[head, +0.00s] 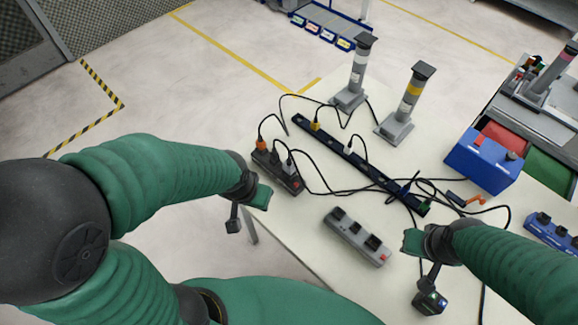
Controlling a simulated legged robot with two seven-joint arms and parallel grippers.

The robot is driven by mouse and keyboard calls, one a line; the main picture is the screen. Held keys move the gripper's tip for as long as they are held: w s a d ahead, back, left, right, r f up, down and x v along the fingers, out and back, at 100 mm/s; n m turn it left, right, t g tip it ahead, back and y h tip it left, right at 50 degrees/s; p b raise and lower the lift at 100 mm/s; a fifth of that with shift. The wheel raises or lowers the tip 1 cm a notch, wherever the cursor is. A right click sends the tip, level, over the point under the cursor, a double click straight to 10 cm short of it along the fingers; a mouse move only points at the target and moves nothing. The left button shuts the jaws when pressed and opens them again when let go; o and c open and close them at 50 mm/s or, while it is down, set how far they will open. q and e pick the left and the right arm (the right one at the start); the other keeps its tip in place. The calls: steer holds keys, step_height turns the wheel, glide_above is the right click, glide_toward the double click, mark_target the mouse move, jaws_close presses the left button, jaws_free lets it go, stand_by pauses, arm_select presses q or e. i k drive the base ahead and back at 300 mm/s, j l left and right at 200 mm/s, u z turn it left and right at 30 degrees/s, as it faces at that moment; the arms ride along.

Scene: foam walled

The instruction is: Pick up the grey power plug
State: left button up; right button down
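A pale grey plug (289,166) sits at a short dark power strip (268,166) at the table's left edge, with a black cord from it. Another pale plug (350,149) sits on the long black strip (375,172); I cannot tell which is the grey power plug. My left gripper (264,197) is just left of the short strip, below the pale plug in the picture. My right gripper (408,242) is over the table, right of a grey power strip (350,240). I see nothing held in either, but their finger gaps are not clear.
An orange plug (262,145) is on the short strip and a yellow plug (315,126) on the long one. Black cords tangle across the table (320,200). Two signal towers (397,125) stand behind. A blue box (485,160) and blue strip (550,230) are at right.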

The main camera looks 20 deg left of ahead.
mark_target(288, 166)
steer(key=k+j+z, duration=0.1)
steer(key=j, duration=0.35)
steer(key=k+j, duration=0.1)
steer(key=j, duration=0.4)
steer(key=k+j+z, duration=0.15)
steer(key=j, duration=0.3)
steer(key=i, duration=0.05)
